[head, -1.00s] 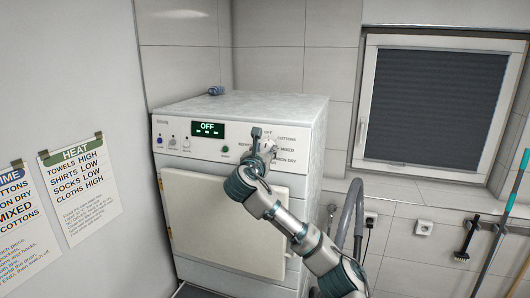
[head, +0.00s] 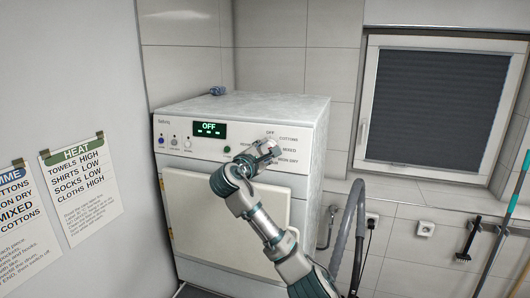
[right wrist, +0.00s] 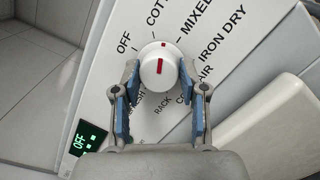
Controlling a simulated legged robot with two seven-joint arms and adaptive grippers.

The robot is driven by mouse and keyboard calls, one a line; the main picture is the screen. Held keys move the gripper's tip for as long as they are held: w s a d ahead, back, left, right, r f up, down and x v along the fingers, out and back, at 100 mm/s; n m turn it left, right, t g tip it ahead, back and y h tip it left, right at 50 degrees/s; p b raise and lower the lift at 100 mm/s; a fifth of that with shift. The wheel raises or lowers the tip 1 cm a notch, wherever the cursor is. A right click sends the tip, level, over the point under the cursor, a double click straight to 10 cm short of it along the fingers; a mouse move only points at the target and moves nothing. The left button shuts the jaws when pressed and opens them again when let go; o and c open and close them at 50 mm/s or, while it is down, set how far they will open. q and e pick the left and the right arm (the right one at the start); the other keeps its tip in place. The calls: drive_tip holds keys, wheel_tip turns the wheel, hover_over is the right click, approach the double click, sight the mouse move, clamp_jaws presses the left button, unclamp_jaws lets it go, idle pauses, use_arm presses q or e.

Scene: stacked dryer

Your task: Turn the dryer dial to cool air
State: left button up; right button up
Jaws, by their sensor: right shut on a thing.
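The white dial (right wrist: 159,66) with a red line on its face is on the dryer's (head: 235,180) front panel, at the panel's right side. My right gripper (right wrist: 160,88) has one blue-padded finger on each side of the dial and is shut on it. In the right wrist view the red line runs up the picture, toward the gap between the COTTONS and MIXED labels. The COOL AIR label (right wrist: 196,84) is partly hidden by the right-hand finger. In the head view my right gripper (head: 267,149) covers most of the dial. My left gripper is not in view.
The dryer's green display (head: 209,130) reads OFF, with several small buttons beside it. Printed sheets (head: 80,190) hang on the left wall. A grey hose (head: 350,230) stands right of the dryer. A window (head: 435,105) is at the right.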

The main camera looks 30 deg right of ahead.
drive_tip(key=m+g, duration=0.1)
drive_tip(key=m, duration=0.5)
drive_tip(key=shift+a, duration=0.1)
drive_tip(key=m+g, duration=0.1)
drive_tip(key=m, duration=0.5)
drive_tip(key=shift+w+f+m+y, duration=0.1)
drive_tip(key=shift+m+y, duration=0.3)
drive_tip(key=m+y, duration=0.1)
drive_tip(key=m, duration=0.4)
drive_tip(key=shift+f+g, duration=0.1)
drive_tip(key=shift+g, duration=0.3)
drive_tip(key=m+y, duration=0.1)
drive_tip(key=m, duration=0.4)
drive_tip(key=shift+t+y, duration=0.3)
drive_tip(key=shift+y, duration=0.1)
drive_tip(key=o, duration=1.1)
